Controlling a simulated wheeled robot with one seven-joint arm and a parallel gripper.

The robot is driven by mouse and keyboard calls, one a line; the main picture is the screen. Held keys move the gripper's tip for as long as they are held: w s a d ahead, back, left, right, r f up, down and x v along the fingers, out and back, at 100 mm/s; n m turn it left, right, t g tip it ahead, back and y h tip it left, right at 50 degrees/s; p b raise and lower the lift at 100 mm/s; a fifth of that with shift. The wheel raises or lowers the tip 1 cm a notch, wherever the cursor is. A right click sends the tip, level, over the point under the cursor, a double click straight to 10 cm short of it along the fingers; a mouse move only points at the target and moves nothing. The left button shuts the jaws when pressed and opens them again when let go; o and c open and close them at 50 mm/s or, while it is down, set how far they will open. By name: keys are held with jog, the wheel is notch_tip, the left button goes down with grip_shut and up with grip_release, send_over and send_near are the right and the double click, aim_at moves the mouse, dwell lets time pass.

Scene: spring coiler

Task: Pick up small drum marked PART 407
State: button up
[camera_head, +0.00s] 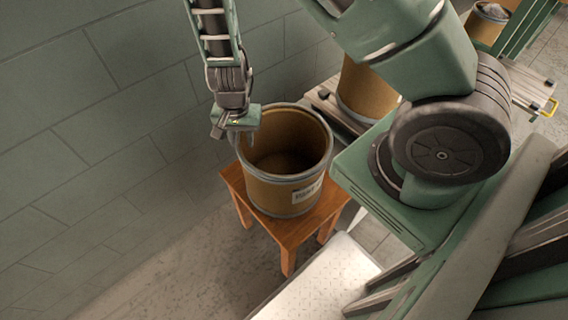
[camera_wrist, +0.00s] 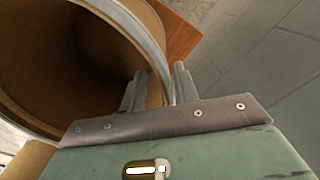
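A brown drum (camera_head: 312,165) with a grey rim stands upright and open-topped on a small orange wooden stool (camera_head: 297,232). Its white label faces the front right; the print is too small to read. My gripper (camera_head: 250,138) points down at the drum's left rim. In the wrist view, the fingers of my gripper (camera_wrist: 158,84) straddle the rim of the drum (camera_wrist: 151,38), one inside the drum and one outside. A gap shows between the inner finger and the rim, so the gripper looks open. The drum's inside is dark and looks empty.
A second brown drum (camera_head: 365,92) stands behind on a grey pallet or platform (camera_head: 322,100), partly hidden by my arm. Another brown container (camera_head: 487,24) is at the top right. A grey block wall (camera_head: 100,120) runs close along the left. Floor is open at front left.

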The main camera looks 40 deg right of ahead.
aim_at(242, 145)
notch_tip(242, 145, down, 4)
jog(key=shift+w+r, duration=0.15)
jog(key=shift+r, duration=0.1)
grip_shut()
jog(key=shift+r, duration=0.1)
dwell(1.2)
